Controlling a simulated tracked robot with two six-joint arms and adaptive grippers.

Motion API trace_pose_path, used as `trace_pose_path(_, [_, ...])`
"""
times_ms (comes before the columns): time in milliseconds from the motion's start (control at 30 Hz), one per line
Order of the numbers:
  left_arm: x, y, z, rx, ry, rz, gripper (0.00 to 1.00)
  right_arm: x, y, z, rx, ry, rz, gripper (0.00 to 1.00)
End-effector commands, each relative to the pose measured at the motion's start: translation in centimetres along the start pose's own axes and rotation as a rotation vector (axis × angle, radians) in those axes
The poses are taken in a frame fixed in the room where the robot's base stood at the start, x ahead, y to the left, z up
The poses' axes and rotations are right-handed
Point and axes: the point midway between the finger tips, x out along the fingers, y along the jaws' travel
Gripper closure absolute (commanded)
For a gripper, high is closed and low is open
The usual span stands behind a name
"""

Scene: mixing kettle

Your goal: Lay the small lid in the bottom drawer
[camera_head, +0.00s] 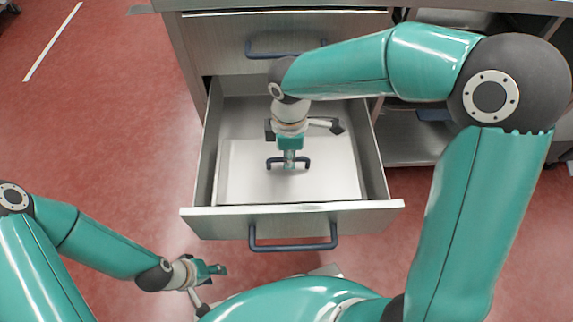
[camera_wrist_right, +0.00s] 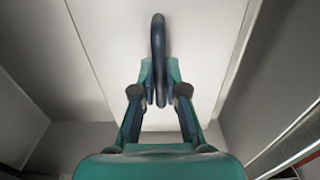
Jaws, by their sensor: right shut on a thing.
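The small lid (camera_head: 240,180) is a flat pale panel with a dark blue bar handle (camera_head: 305,162). It is inside the open bottom drawer (camera_head: 211,150), level and towards the front; I cannot tell whether it touches the drawer floor. My right gripper (camera_head: 289,163) reaches down into the drawer and is shut on the lid's handle. In the right wrist view, the fingers (camera_wrist_right: 158,95) close around the handle (camera_wrist_right: 158,40), with the lid (camera_wrist_right: 200,60) beneath. My left gripper (camera_head: 216,270) is outside the drawer, low and left, away from the lid; its finger opening is unclear.
A closed drawer (camera_head: 215,45) with a blue handle is above the open one. The open drawer's front panel (camera_head: 290,220) carries another blue handle (camera_head: 293,245). An open shelf (camera_head: 405,145) lies to the right. Red floor (camera_head: 100,120) at left is clear.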

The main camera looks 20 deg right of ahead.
Motion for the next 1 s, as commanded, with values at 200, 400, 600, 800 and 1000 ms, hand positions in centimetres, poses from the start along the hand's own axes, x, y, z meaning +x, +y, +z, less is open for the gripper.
trace_pose_path(200, [1.1,-0.4,0.0,0.0,0.0,0.0,0.6,2.8,0.0,0.0,0.001,0.0,0.001,1.0])
trace_pose_path(400, [1.0,-0.3,0.0,0.0,0.0,0.0,0.6,2.8,0.0,0.0,0.001,0.0,0.002,1.0])
trace_pose_path(600, [1.1,-0.4,0.0,0.0,0.0,0.0,0.6,3.0,0.0,0.0,0.001,-0.001,0.0,0.85])
trace_pose_path(800, [1.1,-0.4,0.0,0.0,0.0,0.0,0.6,3.0,0.0,0.0,0.0,-0.001,0.0,0.63])
trace_pose_path(1000, [1.1,-0.4,0.0,0.0,0.0,0.0,0.6,3.0,0.0,0.0,0.0,-0.001,0.0,0.63])
